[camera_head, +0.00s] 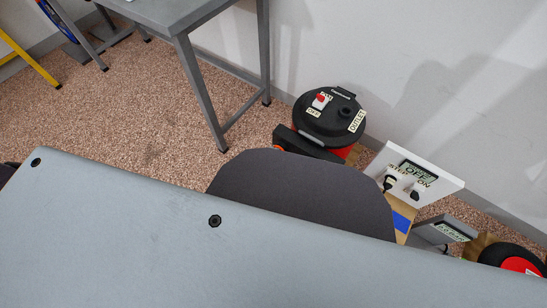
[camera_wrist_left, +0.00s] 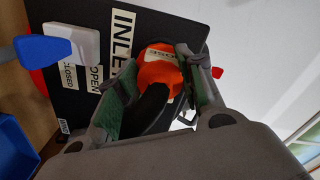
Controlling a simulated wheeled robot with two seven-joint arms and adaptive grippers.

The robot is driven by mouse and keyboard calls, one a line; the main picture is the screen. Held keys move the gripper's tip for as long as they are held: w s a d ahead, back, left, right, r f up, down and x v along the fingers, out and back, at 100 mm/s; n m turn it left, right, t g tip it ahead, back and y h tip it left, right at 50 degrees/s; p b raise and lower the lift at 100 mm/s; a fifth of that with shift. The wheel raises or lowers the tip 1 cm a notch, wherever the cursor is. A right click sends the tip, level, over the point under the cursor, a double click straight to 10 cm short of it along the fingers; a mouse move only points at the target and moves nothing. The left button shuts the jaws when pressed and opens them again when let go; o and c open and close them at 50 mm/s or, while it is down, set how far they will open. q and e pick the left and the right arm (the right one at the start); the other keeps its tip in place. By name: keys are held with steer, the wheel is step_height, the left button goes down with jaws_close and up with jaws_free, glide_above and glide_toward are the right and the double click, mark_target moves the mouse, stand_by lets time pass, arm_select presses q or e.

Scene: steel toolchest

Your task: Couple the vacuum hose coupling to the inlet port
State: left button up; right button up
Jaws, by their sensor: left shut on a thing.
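The orange hose coupling (camera_wrist_left: 160,70), with a label on it, is between the fingers of my left gripper (camera_wrist_left: 158,78) in the left wrist view. The gripper is shut on it, and the black hose (camera_wrist_left: 150,108) runs from the coupling toward the wrist. The coupling is in front of a black panel (camera_wrist_left: 72,20) marked INLET, OPEN and CLOSED. The inlet port is hidden behind the coupling and fingers, so I cannot tell whether they touch. In the head view the gripper's fingers are not clear. My right gripper is in neither view.
A white lever with a blue handle (camera_wrist_left: 42,49) sticks out beside the labels. In the head view a black and red vacuum (camera_head: 325,118) stands by the wall. A white switch panel (camera_head: 437,178) is right of it. A grey table (camera_head: 165,12) stands at the back.

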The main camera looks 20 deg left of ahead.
arm_select(q)
steer(key=shift+w, duration=0.15)
steer(key=o, duration=1.2)
steer(key=shift+v, duration=6.05)
steer(key=shift+w+d, duration=0.1)
